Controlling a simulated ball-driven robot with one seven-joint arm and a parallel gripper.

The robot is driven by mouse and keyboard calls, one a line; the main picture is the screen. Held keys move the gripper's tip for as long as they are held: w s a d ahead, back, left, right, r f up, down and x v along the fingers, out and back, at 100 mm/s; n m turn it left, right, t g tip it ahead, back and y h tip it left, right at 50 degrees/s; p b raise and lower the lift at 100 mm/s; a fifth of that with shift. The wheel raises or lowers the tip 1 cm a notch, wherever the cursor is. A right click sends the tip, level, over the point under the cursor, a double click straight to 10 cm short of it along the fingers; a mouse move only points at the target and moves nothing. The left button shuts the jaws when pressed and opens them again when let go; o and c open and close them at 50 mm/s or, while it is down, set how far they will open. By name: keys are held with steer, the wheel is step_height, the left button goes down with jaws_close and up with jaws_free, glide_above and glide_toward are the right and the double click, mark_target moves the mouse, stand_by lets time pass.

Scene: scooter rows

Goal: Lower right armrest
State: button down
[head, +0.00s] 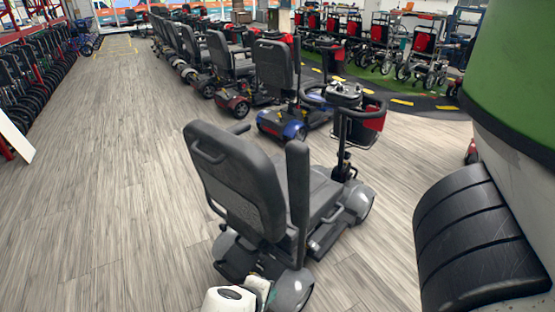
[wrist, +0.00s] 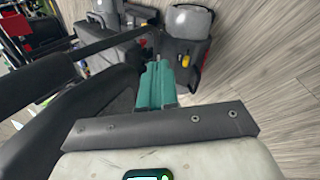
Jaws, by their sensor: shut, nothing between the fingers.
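The nearest scooter, with a grey seat (head: 235,175), stands in the middle of the head view, seen from behind. Its right armrest (head: 298,190) points straight up beside the backrest. Its left armrest (head: 238,129) lies level. My gripper (head: 258,284) is low behind the seat at the bottom edge, below the raised armrest and apart from it. In the wrist view the teal fingers (wrist: 157,84) are together and empty. Dark seat parts (wrist: 85,115) lie to their left; I cannot tell which piece is the armrest there. A grey fender (wrist: 188,20) shows beyond the fingers.
A row of scooters (head: 230,60) runs away behind this one. Wheelchairs (head: 40,75) line the left wall. A pillar with black padding (head: 480,235) stands close at the right. The wood floor (head: 100,200) is clear on the left.

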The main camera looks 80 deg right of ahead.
steer(key=w+d+r+m+g+h+p, duration=0.1)
steer(key=d+r+g+h+p, duration=0.15)
steer(key=r, duration=0.45)
steer(key=w+d+r+g+h+p, duration=0.1)
steer(key=w+r+h+p, duration=0.1)
steer(key=r+p, duration=0.35)
steer(key=m+g+h+p, duration=0.2)
steer(key=g+h+p, duration=0.1)
steer(key=h+p, duration=0.15)
glide_toward(290, 159)
steer(key=p+x, duration=0.3)
steer(key=x, duration=0.2)
steer(key=shift+s+d+r, duration=0.15)
steer(key=shift+s+d, duration=0.35)
steer(key=shift+d, duration=0.25)
steer(key=shift+d, duration=0.15)
